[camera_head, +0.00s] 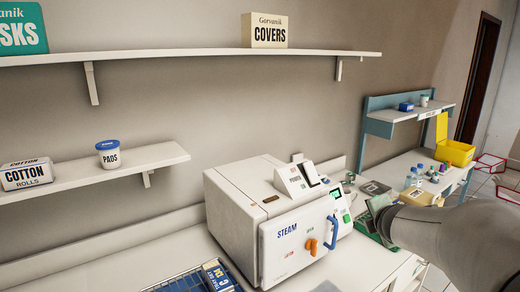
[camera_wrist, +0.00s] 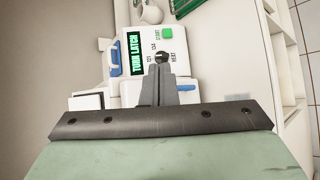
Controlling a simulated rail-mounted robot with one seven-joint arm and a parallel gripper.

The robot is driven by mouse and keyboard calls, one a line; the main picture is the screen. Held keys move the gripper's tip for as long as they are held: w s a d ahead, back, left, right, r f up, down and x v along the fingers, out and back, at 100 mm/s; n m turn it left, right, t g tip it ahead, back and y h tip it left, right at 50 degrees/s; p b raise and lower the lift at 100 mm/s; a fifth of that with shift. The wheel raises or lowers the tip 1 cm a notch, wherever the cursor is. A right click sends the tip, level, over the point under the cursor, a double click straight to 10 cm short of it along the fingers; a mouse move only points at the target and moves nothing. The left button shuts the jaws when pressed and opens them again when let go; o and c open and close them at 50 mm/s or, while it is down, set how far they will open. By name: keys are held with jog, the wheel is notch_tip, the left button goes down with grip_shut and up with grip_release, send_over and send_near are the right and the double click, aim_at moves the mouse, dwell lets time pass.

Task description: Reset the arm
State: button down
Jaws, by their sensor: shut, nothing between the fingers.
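My gripper (camera_wrist: 161,60) is shut and empty; its two dark fingers lie together in the wrist view. They point at the control panel of the white steam sterilizer (camera_head: 238,222), and their tips overlap the panel's dark dial in that view. I cannot tell whether they touch it. The panel's green display (camera_wrist: 134,53) reads "TURN LATCH". A green button (camera_wrist: 167,32) sits beside it. In the head view the sterilizer door is shut, with an orange latch (camera_head: 311,246) and a blue handle (camera_head: 331,232). My arm enters from the right there, and its fingertips are hard to make out.
A blue wire rack (camera_head: 184,284) with a pack stands at the counter's front. Wall shelves hold a covers box (camera_head: 264,31), a cotton rolls box (camera_head: 27,174) and a pads tub (camera_head: 110,154). Behind my arm are a side table with small bottles and a yellow bin (camera_head: 455,153).

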jog(key=s+a+f+m+g+y, duration=0.1)
jog(key=s+a+f+m+g, duration=0.2)
jog(key=s, duration=0.6)
jog(key=s+a+f+m+g+y, duration=0.1)
jog(key=s+a+f+m+g, duration=0.3)
jog(key=s+a+m, duration=0.3)
jog(key=s+a+f+m+g, duration=0.3)
jog(key=s+a+f+m, duration=0.2)
jog(key=s+m, duration=0.5)
jog(key=s, duration=0.3)
jog(key=shift+a+f+g+y, duration=0.15)
jog(key=shift+g+y, duration=0.25)
